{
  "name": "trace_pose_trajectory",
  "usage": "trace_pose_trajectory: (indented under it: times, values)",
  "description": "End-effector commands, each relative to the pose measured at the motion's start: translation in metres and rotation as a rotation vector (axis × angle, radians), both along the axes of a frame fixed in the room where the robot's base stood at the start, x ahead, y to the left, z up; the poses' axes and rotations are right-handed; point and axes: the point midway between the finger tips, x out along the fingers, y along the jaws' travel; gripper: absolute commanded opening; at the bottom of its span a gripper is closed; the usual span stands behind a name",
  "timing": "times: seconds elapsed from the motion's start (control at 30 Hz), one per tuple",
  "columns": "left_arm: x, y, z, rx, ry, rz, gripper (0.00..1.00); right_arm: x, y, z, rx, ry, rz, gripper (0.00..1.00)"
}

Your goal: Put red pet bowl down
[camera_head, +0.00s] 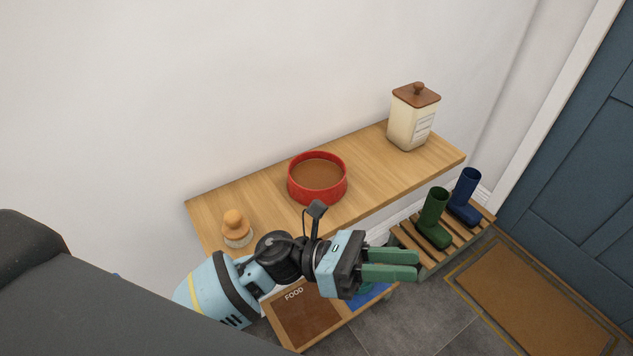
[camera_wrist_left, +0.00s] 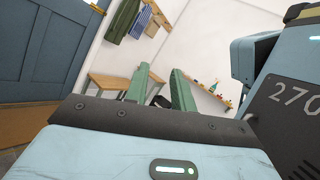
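The red pet bowl (camera_head: 293,188) sits upright on the wooden shelf top (camera_head: 370,165) in the head view, with a flat brown surface inside it. My left gripper (camera_head: 417,265) is in front of the shelf, to the right of and nearer than the bowl, and does not touch it. Its green fingers point right in the head view. In the left wrist view the left gripper (camera_wrist_left: 160,80) has its two fingers apart with nothing held between them. The bowl does not show clearly in the left wrist view. My right gripper is in neither view.
A cream canister (camera_head: 408,122) with a wooden lid stands at the shelf's right end, a wooden-handled brush (camera_head: 235,228) at its left. Green boots (camera_head: 434,215) and blue boots (camera_head: 466,195) stand on a slatted rack. A brown FOOD bin (camera_head: 305,318) is below. A doormat (camera_head: 530,300) lies right.

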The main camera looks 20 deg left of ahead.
Motion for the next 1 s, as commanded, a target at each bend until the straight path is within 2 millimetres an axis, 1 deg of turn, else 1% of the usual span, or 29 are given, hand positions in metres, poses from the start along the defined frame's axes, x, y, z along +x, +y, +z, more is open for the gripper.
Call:
trace_pose_trajectory:
  times: [0.03,0.07,0.1,0.17,0.2,0.27,0.3,0.37,0.4,0.47,0.5,0.57,0.6,0.67,0.7,0.8,0.83,0.87,0.93,1.0]
  values:
    - [0.006,0.009,-0.008,-0.081,0.198,0.054,0.25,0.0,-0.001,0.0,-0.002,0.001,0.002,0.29]
    - [0.011,0.015,-0.013,-0.13,0.313,0.086,0.25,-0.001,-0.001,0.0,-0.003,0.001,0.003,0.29]
    - [0.017,0.025,-0.022,-0.198,0.467,0.125,0.25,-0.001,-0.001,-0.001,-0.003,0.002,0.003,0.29]
    - [0.025,0.042,-0.041,-0.303,0.699,0.184,0.25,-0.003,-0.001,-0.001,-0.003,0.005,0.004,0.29]
    - [0.029,0.054,-0.056,-0.377,0.852,0.223,0.25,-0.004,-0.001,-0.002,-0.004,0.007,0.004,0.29]
    - [0.03,0.074,-0.083,-0.495,1.079,0.281,0.25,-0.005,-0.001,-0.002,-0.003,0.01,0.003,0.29]
    - [0.028,0.088,-0.103,-0.578,1.227,0.319,0.25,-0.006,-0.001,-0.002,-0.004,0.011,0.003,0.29]
    - [0.021,0.109,-0.136,-0.71,1.445,0.377,0.25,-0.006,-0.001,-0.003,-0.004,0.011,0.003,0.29]
    - [0.012,0.122,-0.16,-0.803,1.586,0.419,0.25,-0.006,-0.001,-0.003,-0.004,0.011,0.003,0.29]
    - [-0.007,0.142,-0.196,-0.951,1.788,0.482,0.25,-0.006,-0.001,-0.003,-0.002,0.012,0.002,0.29]
    - [-0.022,0.155,-0.219,-1.051,1.911,0.526,0.25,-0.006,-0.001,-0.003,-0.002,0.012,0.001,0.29]
    - [-0.049,0.171,-0.251,-1.203,2.075,0.591,0.25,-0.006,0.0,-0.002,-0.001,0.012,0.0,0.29]
    - [-0.067,0.18,-0.269,-1.301,2.167,0.631,0.25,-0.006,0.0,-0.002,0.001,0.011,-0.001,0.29]
    - [-0.095,0.191,-0.292,-1.439,2.283,0.688,0.25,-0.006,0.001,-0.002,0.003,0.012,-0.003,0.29]
    - [-0.112,0.197,-0.304,-1.522,2.345,0.722,0.25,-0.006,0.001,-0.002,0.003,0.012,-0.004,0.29]
    - [-0.146,0.207,-0.324,-1.686,2.447,0.79,0.25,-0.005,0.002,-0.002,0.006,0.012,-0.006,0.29]
    - [-0.154,0.209,-0.328,-1.722,2.467,0.805,0.25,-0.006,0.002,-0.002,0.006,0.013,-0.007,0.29]
    - [-0.159,0.211,-0.331,1.747,-2.477,-0.815,0.25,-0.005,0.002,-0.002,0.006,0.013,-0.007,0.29]
    - [-0.169,0.213,-0.336,1.739,-2.423,-0.808,0.25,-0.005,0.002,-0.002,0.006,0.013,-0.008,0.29]
    - [-0.172,0.213,-0.337,1.736,-2.402,-0.804,0.25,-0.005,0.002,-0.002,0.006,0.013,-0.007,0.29]
